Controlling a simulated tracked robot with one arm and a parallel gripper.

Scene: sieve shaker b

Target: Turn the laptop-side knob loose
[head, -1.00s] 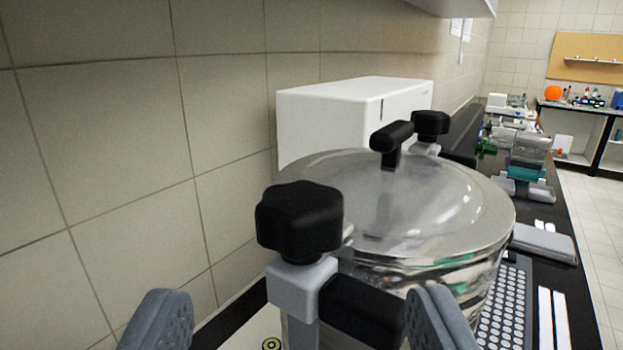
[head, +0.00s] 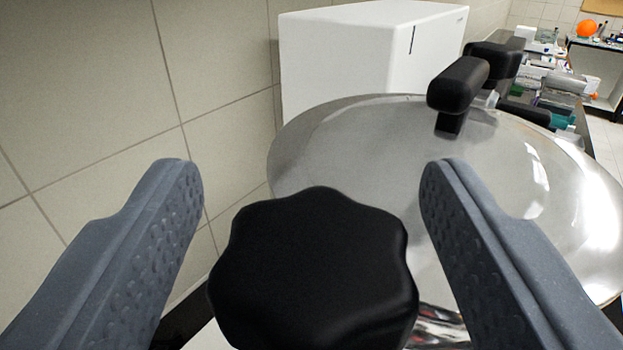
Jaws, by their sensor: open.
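A black lobed knob (head: 312,270) fills the lower middle of the view, at the near edge of the shaker's round, shiny metal lid (head: 365,150). My gripper (head: 312,185) is open, with one grey finger to the left of this knob and one to the right. Clear gaps show between the knob and both fingers. A second black knob (head: 497,60) stands at the lid's far side, partly behind the black lid handle (head: 458,85). The clamp under the near knob is hidden. No laptop can be made out, so I cannot tell which knob is on its side.
A white box-shaped device (head: 345,60) stands behind the lid, against the tiled wall (head: 90,90) on the left. Bench equipment (head: 560,85) sits at the far right. The space above the near knob is clear.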

